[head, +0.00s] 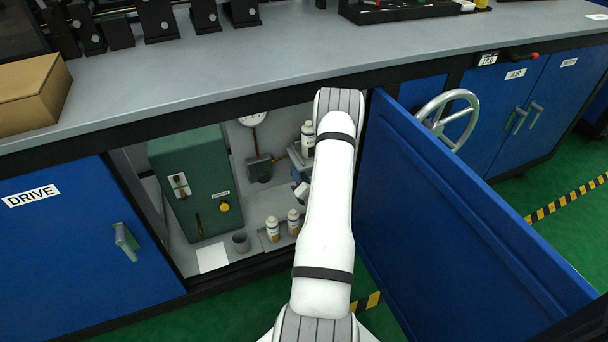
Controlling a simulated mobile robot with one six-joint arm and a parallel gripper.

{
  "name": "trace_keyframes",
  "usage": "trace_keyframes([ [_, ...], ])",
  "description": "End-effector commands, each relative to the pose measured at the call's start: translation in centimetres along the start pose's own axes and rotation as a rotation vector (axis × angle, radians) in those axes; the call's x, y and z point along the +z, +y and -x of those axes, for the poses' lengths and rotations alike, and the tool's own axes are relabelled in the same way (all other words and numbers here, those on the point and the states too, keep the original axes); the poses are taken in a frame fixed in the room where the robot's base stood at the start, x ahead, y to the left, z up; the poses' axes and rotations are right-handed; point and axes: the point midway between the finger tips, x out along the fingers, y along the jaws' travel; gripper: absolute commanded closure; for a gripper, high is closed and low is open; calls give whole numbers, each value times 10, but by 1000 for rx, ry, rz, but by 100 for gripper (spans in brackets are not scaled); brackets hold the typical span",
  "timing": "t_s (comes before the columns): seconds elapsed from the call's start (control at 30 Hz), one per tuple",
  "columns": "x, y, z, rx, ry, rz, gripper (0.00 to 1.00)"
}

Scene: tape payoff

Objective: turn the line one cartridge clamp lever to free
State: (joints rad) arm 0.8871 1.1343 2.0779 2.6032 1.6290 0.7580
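The lever named by the task cannot be made out for certain. Inside the open cabinet stands a green box (205,155). A dark grey fitting (260,168) sits on the back wall below a round gauge (252,118). My white arm reaches up to the cabinet opening and bends at its top edge. My gripper is hidden behind the arm. Its state does not show.
The blue door (440,220) stands open to the right of my arm. The grey bench top (300,50) overhangs the opening. Bottles (272,228) and a grey cup (241,242) stand low inside. A handwheel (474,118) is beyond the door.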

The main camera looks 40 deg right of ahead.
Motion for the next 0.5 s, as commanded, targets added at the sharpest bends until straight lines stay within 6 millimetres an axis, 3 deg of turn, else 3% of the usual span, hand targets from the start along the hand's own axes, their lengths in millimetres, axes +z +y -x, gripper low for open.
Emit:
trace_keyframes([
  [0.3, 2, 0, 2, -1, -2, 1, 64],
  [0.5, 3, 0, 28, -4, -3, -2, 64],
])
